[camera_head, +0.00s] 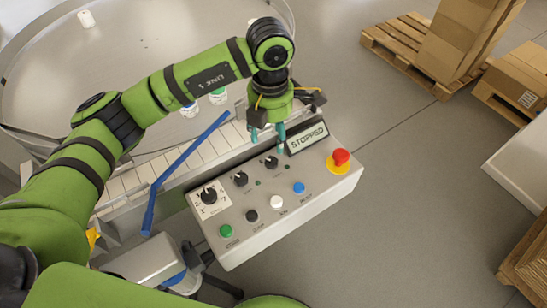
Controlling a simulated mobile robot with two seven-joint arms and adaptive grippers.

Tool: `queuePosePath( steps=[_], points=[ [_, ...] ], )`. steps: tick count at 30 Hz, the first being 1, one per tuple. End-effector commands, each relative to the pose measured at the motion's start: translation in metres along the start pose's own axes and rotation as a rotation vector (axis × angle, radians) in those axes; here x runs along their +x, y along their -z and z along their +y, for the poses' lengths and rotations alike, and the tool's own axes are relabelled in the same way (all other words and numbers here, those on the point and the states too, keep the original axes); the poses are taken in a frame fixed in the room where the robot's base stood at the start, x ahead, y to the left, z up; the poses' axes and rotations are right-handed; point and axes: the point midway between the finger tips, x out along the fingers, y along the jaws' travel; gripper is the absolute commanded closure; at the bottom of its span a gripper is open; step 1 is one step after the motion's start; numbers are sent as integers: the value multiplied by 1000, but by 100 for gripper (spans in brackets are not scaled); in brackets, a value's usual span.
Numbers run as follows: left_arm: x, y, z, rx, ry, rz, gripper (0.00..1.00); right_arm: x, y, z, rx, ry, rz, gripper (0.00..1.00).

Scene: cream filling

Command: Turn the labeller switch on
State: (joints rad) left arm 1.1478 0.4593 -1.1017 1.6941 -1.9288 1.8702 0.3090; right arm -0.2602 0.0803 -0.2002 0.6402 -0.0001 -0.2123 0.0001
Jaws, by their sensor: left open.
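The grey control panel (297,205) carries a row of three black rotary switches: a large one (208,196) on a white dial plate at left, a middle one (241,179), and a right one (271,162). Their labels are too small to read, so I cannot tell which is the labeller switch. My left gripper (267,141) is open and points down at the panel's back edge, just above and behind the right switch. Its teal fingertips look apart from the knob, though the exact height is unclear. The display (306,138) reads STOPPED. My right gripper is not in view.
A red emergency button (340,158) sits on a yellow base at the panel's right. Green (226,231), black (251,216), white (277,202) and blue (299,188) buttons line the front. A blue rail (180,160) crosses the conveyor (190,153) at left. Pallets with boxes (463,38) stand far right.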

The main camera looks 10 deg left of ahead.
Motion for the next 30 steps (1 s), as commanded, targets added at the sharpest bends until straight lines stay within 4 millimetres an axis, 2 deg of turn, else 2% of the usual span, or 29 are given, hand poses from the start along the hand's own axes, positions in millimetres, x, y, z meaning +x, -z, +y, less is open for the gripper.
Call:
queuePosePath(
  steps=[1,3,6,7,10,15,18,24,30],
  points=[
    [14,0,0,0,0,-1,44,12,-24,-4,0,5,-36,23],
    [20,0,0,0,0,-1,44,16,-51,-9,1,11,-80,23],
    [24,0,0,0,1,-1,44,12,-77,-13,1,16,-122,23],
    [26,0,0,-1,1,0,44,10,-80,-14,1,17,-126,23],
    [37,0,-1,-2,3,3,44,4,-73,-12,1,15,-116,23],
    [63,1,-1,-1,4,3,44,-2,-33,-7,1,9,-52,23],
    [76,0,-1,-1,3,2,44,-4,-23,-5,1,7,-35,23],
    [90,0,0,-1,1,-1,44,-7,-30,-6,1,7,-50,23],
    [91,-1,0,0,1,-2,44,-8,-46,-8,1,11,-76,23]
  ],
)
